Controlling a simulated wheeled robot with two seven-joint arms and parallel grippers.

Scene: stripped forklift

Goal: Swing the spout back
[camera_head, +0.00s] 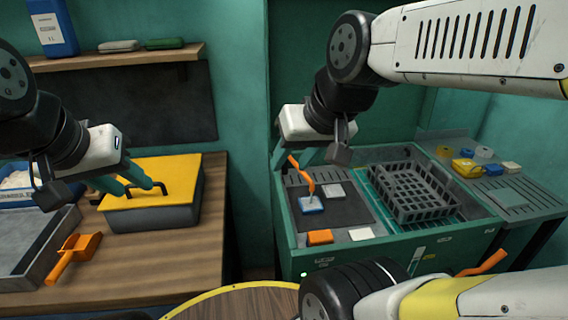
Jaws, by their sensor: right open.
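A curved orange spout (304,175) rises over the dark mat of the green washing station, its lower end above a blue-and-white block (311,204). My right gripper (305,161) is open, with its fingers on either side of the spout's upper end. I cannot tell whether they touch it. My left gripper (126,185) is over the yellow lid (177,172) of a grey box, its fingers apart near the black handle. It appears empty.
A grey crate (412,189) stands in the station, right of the spout. An orange block (320,237) and a white block (361,234) lie on its front edge. An orange scoop (73,258) lies on the wooden bench (190,262). Small containers (466,168) stand at right.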

